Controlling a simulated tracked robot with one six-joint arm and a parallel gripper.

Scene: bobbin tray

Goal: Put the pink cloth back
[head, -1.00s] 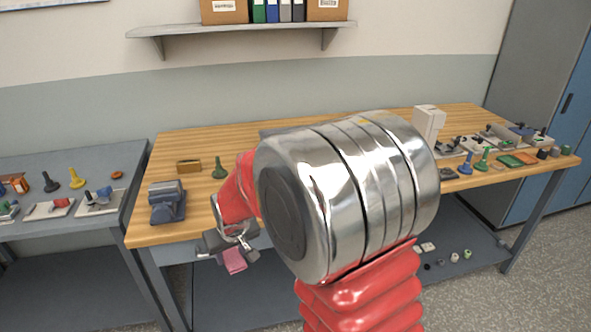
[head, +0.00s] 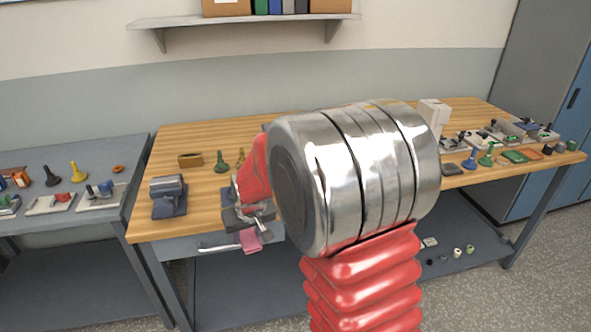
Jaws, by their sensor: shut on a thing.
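The pink cloth (head: 250,241) hangs below my gripper (head: 248,226) in the head view, at the front edge of the wooden bench (head: 200,228). My gripper is shut on the cloth. Its fingers are small and partly hidden by my wrist, so the exact grip is hard to see. My big silver and red arm covers the middle of the bench.
A grey vise-like block (head: 168,196) stands at the bench's left end. A brown box (head: 190,160) and a green bobbin-like piece (head: 221,162) are behind. A drawer handle (head: 219,248) is below the front edge. Trays (head: 510,130) and small parts crowd the right end.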

